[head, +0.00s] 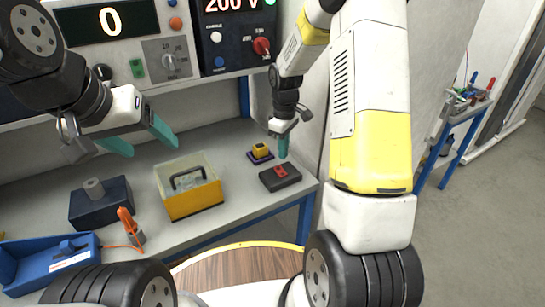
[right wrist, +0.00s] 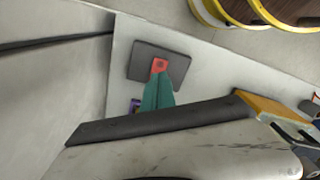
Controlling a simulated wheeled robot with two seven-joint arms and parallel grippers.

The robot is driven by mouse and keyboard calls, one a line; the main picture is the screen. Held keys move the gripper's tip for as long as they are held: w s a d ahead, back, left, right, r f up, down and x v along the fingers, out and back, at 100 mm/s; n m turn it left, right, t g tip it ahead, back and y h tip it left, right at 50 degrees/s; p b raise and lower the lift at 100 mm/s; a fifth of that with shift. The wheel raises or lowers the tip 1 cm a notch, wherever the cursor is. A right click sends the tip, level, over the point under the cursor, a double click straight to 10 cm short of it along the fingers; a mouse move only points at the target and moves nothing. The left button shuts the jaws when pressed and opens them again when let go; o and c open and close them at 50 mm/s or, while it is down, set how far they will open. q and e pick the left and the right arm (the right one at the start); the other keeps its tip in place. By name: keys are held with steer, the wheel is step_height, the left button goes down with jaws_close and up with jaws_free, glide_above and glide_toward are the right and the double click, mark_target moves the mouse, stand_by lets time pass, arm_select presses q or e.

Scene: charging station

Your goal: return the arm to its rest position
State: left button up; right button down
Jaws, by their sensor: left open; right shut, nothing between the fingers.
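My left gripper (head: 140,139) is open and empty at the left of the head view, with its teal fingers spread above the workbench. My right gripper (head: 283,147) is shut with nothing in it, pointing down at the right end of the bench. Its teal fingers show in the right wrist view (right wrist: 158,92) too. They are close to a dark flat box (head: 281,179) with a red part (head: 281,171) on top. In the right wrist view the red part (right wrist: 159,65) sits just beyond the fingertips. I cannot tell if they touch.
On the bench (head: 237,193) stand a yellow toolbox (head: 193,201), a small yellow block on a purple base (head: 260,151), a dark blue block (head: 101,207), an orange-handled tool (head: 130,226) and a blue device (head: 52,264). Control panels (head: 236,42) rise behind.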

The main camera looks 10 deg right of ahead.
steer(key=s+r+m+t, duration=0.2)
steer(key=s+r, duration=0.2)
steer(key=r, duration=0.6)
steer(key=s+a+r+m+t+y, duration=0.1)
steer(key=s+r+m+t, duration=0.1)
steer(key=s+r, duration=0.4)
steer(key=s+a+r+m+t+y, duration=0.1)
steer(key=s+r+m, duration=0.4)
steer(key=s, duration=0.9)
step_height(320, 180, up, 2)
steer(key=shift+s+r+t, duration=0.15)
steer(key=shift+r+t, duration=0.05)
steer(key=shift+t, duration=0.4)
